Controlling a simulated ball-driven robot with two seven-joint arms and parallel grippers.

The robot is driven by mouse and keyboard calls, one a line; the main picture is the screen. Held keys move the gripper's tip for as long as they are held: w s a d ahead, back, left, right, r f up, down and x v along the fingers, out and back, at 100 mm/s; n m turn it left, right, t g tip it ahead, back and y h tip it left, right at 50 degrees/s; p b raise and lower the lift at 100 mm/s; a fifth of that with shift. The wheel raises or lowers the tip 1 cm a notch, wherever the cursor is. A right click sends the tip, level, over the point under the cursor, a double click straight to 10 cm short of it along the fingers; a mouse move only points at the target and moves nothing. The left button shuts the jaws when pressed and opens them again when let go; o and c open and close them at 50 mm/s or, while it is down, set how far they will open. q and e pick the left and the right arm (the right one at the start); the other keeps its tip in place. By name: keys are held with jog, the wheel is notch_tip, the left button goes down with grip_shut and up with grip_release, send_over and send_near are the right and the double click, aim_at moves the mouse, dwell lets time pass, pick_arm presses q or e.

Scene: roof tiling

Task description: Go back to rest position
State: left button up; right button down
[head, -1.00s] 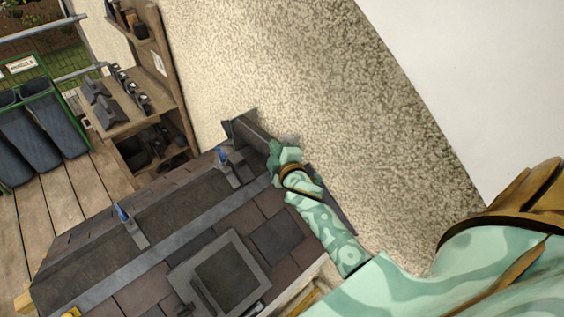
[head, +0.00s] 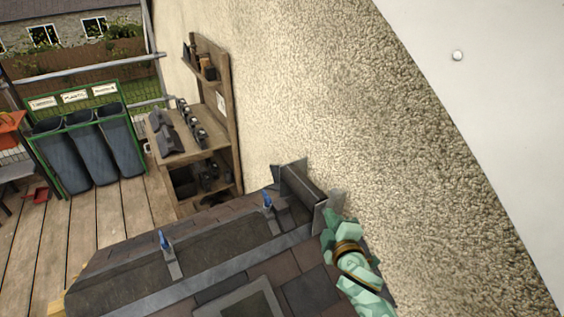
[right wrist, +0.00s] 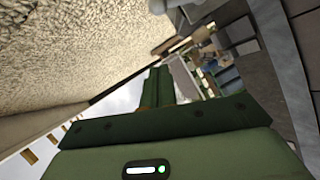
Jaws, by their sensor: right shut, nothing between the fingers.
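My right gripper (head: 331,222) is at the lower right of the head view, by the upper right end of the small tiled roof (head: 283,268). In the right wrist view its dark green fingers (right wrist: 159,88) are together with nothing between them. A dark grey angled piece (head: 301,186) sits at the roof's top end against the wall, close to my right gripper. I cannot tell whether they touch. My left gripper is out of view.
A rough plaster wall (head: 330,90) rises right beside my right arm. A wooden shelf rack (head: 222,115) with dark tiles stands beyond the roof. Blue-handled clamps (head: 267,201) stick up from the roof. Several bins (head: 90,150) stand farther back; the plank deck (head: 110,225) between is mostly clear.

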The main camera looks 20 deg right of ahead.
jog(key=s+a+m+g, duration=0.3)
jog(key=s+g, duration=0.6)
jog(key=s, duration=1)
jog(key=s+a+f+m+g+y+b, duration=0.15)
jog(key=f+b, duration=0.45)
jog(key=f, duration=1.3)
jog(key=s+a+f+g+y+b, duration=0.1)
jog(key=s+a+f+b, duration=0.35)
jog(key=f, duration=1.55)
jog(key=s+d+f+m+g+b, duration=0.1)
jog(key=s+f+b, duration=0.5)
jog(key=s+f, duration=0.3)
jog(key=s+d+f+m+g+y+b, duration=0.1)
jog(key=s+f+b, duration=0.5)
jog(key=f, duration=1.2)
jog(key=s+d+m+g, duration=0.1)
jog(key=s, duration=0.2)
jog(key=shift+s, duration=0.35)
